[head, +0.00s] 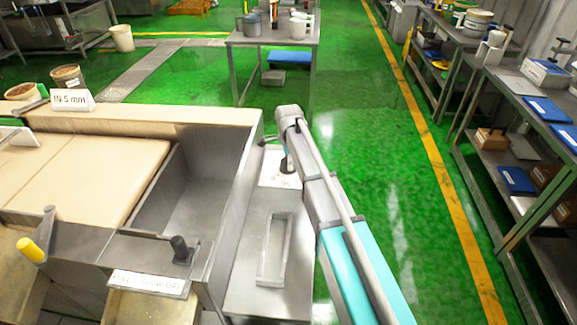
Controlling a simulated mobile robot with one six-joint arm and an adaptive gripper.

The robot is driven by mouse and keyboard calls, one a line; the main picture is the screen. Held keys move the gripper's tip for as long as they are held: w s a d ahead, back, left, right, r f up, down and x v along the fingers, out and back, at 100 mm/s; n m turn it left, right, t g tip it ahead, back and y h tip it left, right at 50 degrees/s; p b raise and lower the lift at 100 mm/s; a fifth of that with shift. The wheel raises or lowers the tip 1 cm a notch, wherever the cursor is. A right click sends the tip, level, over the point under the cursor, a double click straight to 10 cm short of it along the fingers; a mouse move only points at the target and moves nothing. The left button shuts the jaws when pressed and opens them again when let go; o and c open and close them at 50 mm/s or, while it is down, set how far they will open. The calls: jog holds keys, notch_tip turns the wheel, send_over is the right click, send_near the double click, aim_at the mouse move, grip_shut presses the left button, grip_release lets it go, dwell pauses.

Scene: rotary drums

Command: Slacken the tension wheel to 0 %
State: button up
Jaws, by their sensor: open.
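I cannot make out the tension wheel or its scale reading in the head view. My arm reaches from the bottom right to the right side of the metal machine (228,172). My gripper (287,166) shows only as a small dark shape at the arm's far end, partly hidden by my own links. It is open, and I see nothing held in it. It is above or beside a pale plate (268,179) with small dark marks; I cannot tell whether they touch.
A table (272,40) with cups is behind. Green floor at right is clear, with shelves (515,95) beyond.

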jog(key=shift+f, duration=0.25)
jog(key=shift+c, duration=0.3)
jog(key=c, duration=0.9)
jog(key=shift+o, duration=0.2)
